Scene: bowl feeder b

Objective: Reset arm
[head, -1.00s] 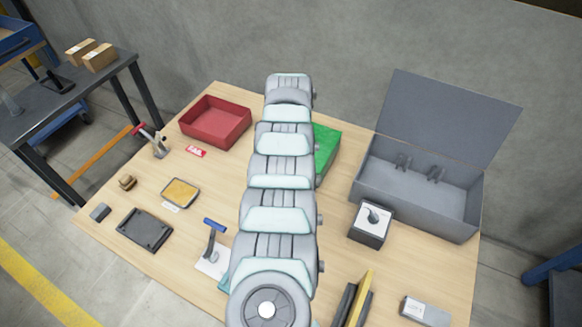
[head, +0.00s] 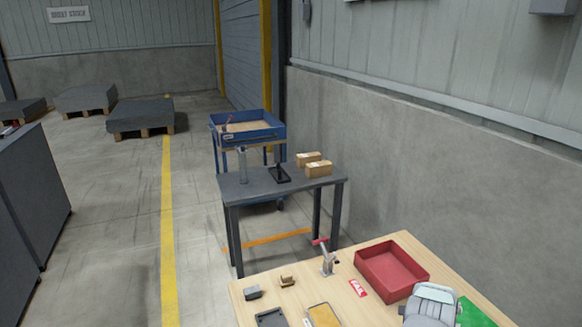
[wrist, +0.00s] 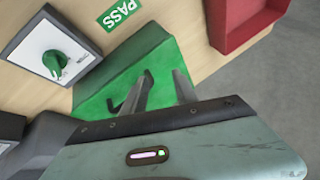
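My gripper (wrist: 162,90) shows in the wrist view with two grey fingers spread apart. Nothing shows between them. The fingers hang over the green bin (wrist: 105,85), and I cannot tell their height above it. In the head view only a pale link of my arm shows at the lower right, beside the green bin (head: 474,315); the gripper itself is out of that view.
A red bin (head: 392,270) sits on the wooden table, also seen in the wrist view (wrist: 235,28). A white-faced box with a green knob (wrist: 52,60) stands near the green bin. A dark side table (head: 250,186) holds cardboard boxes (head: 317,168).

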